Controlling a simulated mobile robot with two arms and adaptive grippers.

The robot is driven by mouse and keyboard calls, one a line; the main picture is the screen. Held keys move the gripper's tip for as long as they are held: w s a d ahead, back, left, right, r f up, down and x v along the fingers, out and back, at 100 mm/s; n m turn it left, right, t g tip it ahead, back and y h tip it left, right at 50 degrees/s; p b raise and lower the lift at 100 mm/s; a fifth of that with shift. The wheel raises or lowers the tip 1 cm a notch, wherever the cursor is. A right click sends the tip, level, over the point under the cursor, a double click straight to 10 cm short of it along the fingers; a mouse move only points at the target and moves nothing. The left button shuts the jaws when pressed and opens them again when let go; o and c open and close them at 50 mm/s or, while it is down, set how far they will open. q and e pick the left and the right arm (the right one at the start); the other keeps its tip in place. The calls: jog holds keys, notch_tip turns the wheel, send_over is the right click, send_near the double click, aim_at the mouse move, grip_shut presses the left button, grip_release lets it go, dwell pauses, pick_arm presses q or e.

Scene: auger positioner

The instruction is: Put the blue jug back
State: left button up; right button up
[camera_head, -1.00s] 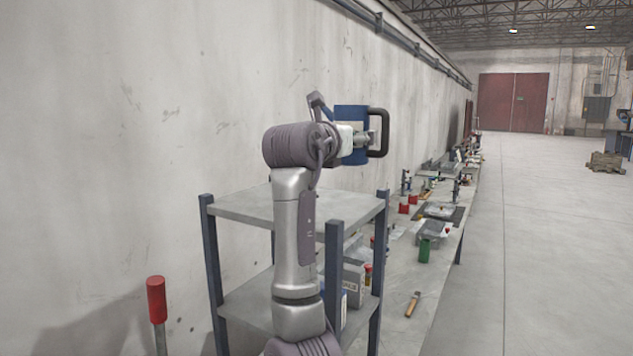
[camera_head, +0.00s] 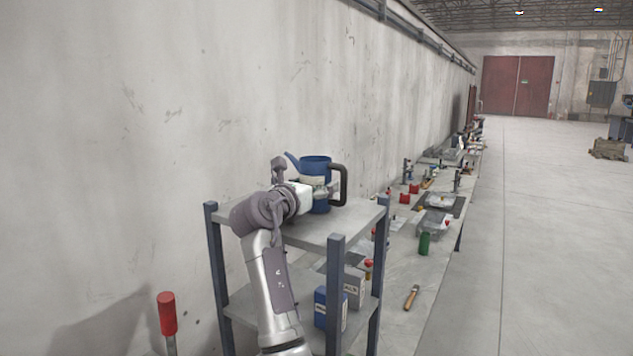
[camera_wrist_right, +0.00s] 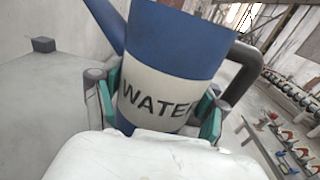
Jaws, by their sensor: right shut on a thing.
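The blue jug (camera_head: 316,167) has a dark handle on its right, a blue spout on its left and a pale band. In the head view it is upright at the top shelf (camera_head: 345,226) of the rack; whether its base touches the shelf is hard to tell. In the right wrist view the jug (camera_wrist_right: 180,40) fills the middle, and its band reads "WATE". My right gripper (camera_head: 318,190) is shut on the jug, with its green-padded fingers (camera_wrist_right: 160,105) on either side of the band. My left gripper is not in view.
The lower shelf holds a blue box (camera_head: 330,308) and a grey container (camera_head: 354,286). A long bench (camera_head: 400,262) beyond carries a green cylinder (camera_head: 424,244), a wooden-handled tool (camera_head: 411,298) and clutter. A red-topped post (camera_head: 167,314) stands front left. The wall is close behind.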

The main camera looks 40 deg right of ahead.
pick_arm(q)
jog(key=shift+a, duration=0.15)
pick_arm(e)
jog(key=shift+a, duration=0.1)
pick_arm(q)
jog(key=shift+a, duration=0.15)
pick_arm(e)
jog(key=o, duration=1.5)
jog(key=shift+f, duration=0.1)
jog(key=shift+a, duration=0.25)
jog(key=b+v, duration=0.5)
jog(key=v, duration=0.5)
jog(key=shift+s+a, duration=0.2)
jog(key=shift+a, duration=0.15)
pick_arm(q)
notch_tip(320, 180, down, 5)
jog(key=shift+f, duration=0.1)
pick_arm(e)
jog(key=shift+s+a, duration=0.2)
jog(key=shift+a, duration=0.15)
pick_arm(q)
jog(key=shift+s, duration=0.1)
